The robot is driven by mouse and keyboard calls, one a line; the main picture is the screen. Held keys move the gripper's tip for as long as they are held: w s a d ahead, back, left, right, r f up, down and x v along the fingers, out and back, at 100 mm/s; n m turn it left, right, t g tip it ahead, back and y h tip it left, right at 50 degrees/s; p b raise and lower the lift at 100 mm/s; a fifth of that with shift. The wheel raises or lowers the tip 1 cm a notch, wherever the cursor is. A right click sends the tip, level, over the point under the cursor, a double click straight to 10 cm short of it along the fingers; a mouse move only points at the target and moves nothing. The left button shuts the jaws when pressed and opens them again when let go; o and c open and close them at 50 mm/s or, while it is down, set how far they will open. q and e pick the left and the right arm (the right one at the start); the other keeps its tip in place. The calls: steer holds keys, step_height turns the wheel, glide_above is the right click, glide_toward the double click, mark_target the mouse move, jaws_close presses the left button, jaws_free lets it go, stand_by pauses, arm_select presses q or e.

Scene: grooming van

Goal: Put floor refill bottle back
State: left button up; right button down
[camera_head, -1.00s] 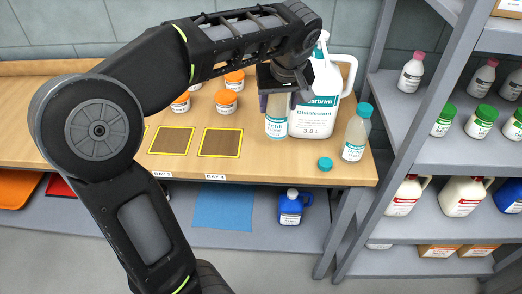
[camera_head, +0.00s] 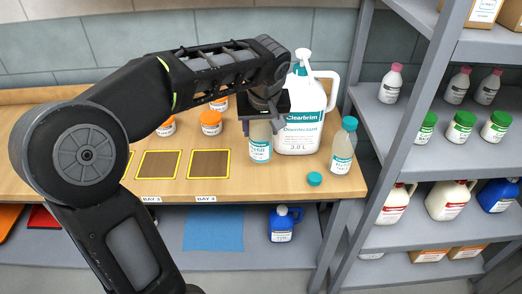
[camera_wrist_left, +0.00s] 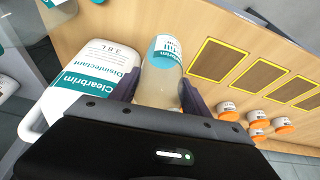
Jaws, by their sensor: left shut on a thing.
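A clear refill bottle (camera_head: 260,152) with a teal and white label is upright at the worktop, just left of the white Clearbrim disinfectant jug (camera_head: 303,133). My left gripper (camera_head: 262,127) is shut around its upper part, hiding its top. In the left wrist view the bottle (camera_wrist_left: 161,78) sits between the two fingers, beside the jug (camera_wrist_left: 88,75). I cannot tell whether its base touches the wood. A second refill bottle (camera_head: 343,152) with a teal cap stands right of the jug. A loose teal cap (camera_head: 315,179) lies in front. My right gripper is not in view.
Yellow-edged brown squares (camera_head: 209,164) are on the worktop (camera_head: 235,187) left of the bottle, with orange-lidded jars (camera_head: 211,123) behind. A grey shelf rack (camera_head: 410,153) stands close on the right. A blue jug (camera_head: 282,224) is on the shelf below.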

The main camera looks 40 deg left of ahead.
mark_target(263, 131)
arm_select(q)
steer(key=shift+f, duration=1.1)
steer(key=shift+f, duration=1.85)
steer(key=shift+f, duration=0.25)
steer(key=o, duration=1.5)
steer(key=shift+r, duration=0.1)
steer(key=shift+r, duration=0.1)
steer(key=shift+r, duration=0.15)
steer(key=v, duration=1.2)
steer(key=shift+b, duration=0.4)
